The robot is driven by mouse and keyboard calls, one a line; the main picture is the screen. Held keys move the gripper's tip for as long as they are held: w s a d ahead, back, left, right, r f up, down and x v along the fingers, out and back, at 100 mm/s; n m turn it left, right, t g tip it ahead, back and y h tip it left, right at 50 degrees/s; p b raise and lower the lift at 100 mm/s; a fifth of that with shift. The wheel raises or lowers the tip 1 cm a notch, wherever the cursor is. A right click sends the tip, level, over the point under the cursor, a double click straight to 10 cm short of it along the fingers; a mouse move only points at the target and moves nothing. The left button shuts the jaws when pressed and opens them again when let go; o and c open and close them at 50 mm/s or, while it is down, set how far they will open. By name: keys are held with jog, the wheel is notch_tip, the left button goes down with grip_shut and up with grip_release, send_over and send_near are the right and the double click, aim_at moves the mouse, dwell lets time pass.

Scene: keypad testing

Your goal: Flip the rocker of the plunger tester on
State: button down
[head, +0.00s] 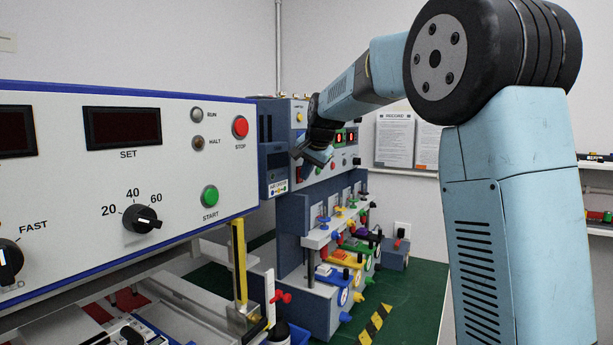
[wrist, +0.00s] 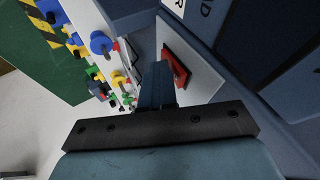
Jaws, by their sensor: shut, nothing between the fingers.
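The plunger tester (head: 290,228) is the blue and grey unit on the green bench, with red digits (head: 345,136) on its upper panel. The rocker's on or off position is not clear.
A large white control panel (head: 165,195) with START and STOP buttons stands at the left. Several coloured plungers and clamps (head: 345,235) sit below the tester's upper panel; some show in the wrist view (wrist: 110,60). The green bench (head: 405,300) is partly clear at the right.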

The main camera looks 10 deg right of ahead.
jog(key=shift+a+r, duration=0.1)
jog(key=shift+r, duration=0.25)
jog(key=s+d+r, duration=0.6)
jog(key=s, duration=0.2)
jog(key=shift+s+r, duration=0.3)
jog(key=shift+r, duration=0.05)
jog(key=shift+s, duration=0.1)
